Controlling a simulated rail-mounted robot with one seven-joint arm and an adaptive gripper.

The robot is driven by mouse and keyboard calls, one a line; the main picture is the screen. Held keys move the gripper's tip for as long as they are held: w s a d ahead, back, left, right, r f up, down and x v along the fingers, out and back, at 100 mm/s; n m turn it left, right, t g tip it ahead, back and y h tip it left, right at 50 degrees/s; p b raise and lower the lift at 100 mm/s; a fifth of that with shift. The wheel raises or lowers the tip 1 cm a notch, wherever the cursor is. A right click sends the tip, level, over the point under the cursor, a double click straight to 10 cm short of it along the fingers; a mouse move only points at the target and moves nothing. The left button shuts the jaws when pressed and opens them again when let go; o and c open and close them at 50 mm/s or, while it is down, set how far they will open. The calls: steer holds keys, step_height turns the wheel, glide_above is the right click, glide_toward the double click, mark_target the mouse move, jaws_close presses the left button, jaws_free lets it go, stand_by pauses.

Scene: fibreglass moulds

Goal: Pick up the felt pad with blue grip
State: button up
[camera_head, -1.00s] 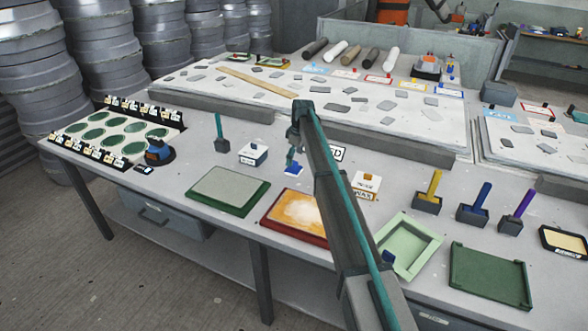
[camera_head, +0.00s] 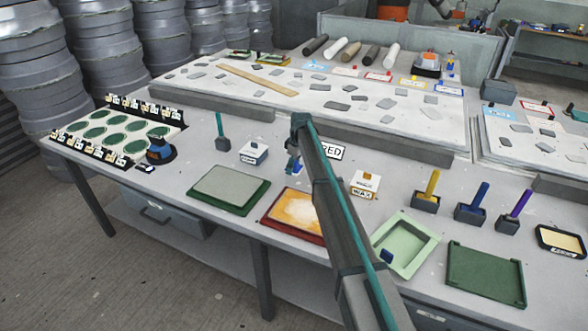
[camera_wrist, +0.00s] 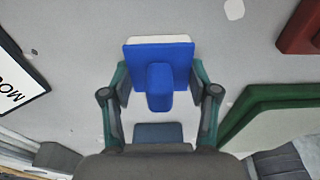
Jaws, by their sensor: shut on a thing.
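The felt pad with blue grip (camera_wrist: 159,86) is in the middle of the wrist view, a blue block with a raised blue handle and a white felt edge at its far side. My gripper (camera_wrist: 160,78) has one finger against each side of the blue block and is shut on it. In the head view my gripper (camera_head: 292,164) is low over the table, behind the red-framed board, and mostly hides the pad. Only a small blue and white part of the pad shows. I cannot tell whether it is clear of the table.
A sign (camera_head: 331,151) stands just right of my gripper and a white box (camera_head: 253,152) to its left. A green-framed board (camera_head: 228,189) and a red-framed board (camera_head: 292,214) lie nearer the front. A low stone-covered slab (camera_head: 345,100) lies behind.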

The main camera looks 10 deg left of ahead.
steer(key=shift+c, duration=1.1)
steer(key=shift+r, duration=0.1)
steer(key=shift+r+b, duration=0.45)
steer(key=s+d+r+b, duration=0.1)
steer(key=s+d+r, duration=0.1)
steer(key=s+r, duration=0.2)
steer(key=s+d+r+b, duration=0.2)
steer(key=s+d+r, duration=0.1)
steer(key=s+r, duration=0.1)
steer(key=s+d+r+b, duration=0.2)
steer(key=s+r, duration=0.2)
steer(key=shift+d, duration=0.15)
